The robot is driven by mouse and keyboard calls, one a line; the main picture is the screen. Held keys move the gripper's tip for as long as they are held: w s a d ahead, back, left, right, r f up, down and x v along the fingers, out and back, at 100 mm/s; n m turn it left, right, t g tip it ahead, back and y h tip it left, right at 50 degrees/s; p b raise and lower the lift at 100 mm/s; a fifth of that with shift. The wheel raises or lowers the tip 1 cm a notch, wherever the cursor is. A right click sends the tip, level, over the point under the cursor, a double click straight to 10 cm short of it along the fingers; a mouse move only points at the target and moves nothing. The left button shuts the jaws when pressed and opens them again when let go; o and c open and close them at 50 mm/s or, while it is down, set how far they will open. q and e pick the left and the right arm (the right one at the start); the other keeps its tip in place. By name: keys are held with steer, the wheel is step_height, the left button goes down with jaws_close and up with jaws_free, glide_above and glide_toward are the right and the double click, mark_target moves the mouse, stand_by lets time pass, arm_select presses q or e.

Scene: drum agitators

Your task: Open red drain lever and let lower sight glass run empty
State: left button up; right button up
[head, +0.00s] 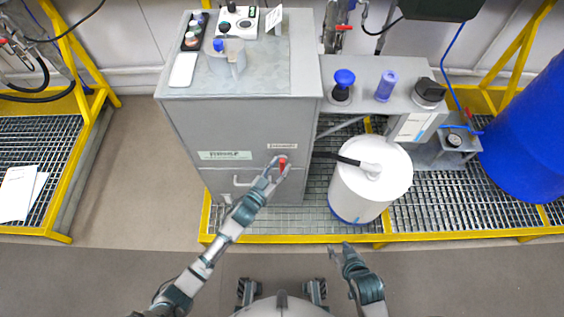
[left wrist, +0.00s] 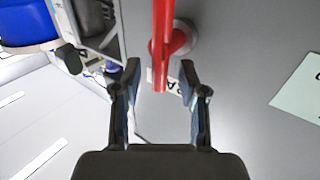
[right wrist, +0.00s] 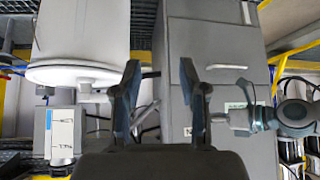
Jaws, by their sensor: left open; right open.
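The red lever (head: 282,165) is on the front of the grey cabinet (head: 190,125), near its right edge. In the left wrist view the red lever (left wrist: 166,45) runs along the panel from a round pivot, ahead of my open fingers. My left gripper (head: 277,170) is open at the lever; in its wrist view (left wrist: 158,85) the lever's end lies between the fingertip lines, with no clear contact. My right gripper (head: 340,250) is open and empty, low in front of the white drum (head: 370,185); it also shows in its wrist view (right wrist: 158,75). I cannot make out a sight glass.
A black hose (head: 335,157) runs from the cabinet to the white drum, which stands on a grating with a yellow edge (head: 300,239). A blue drum (head: 530,130) is at the far right. A jug (head: 226,62) and bottles are on the cabinet top. The floor at left (head: 145,170) is clear.

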arm_select(q)
steer(key=shift+x, duration=1)
steer(key=shift+s+a, duration=0.1)
steer(key=shift+s, duration=0.05)
arm_select(e)
steer(key=shift+w+a+r+t, duration=0.15)
steer(key=shift+w+t, duration=0.1)
steer(key=shift+w, duration=0.1)
steer(key=shift+w+a+r+t, duration=0.1)
steer(key=shift+w+r+t, duration=0.05)
steer(key=shift+w+t, duration=0.15)
arm_select(q)
steer(key=shift+c, duration=0.6)
steer(key=shift+a, duration=0.1)
jaws_close()
steer(key=shift+r, duration=0.1)
arm_select(e)
steer(key=shift+d, duration=0.1)
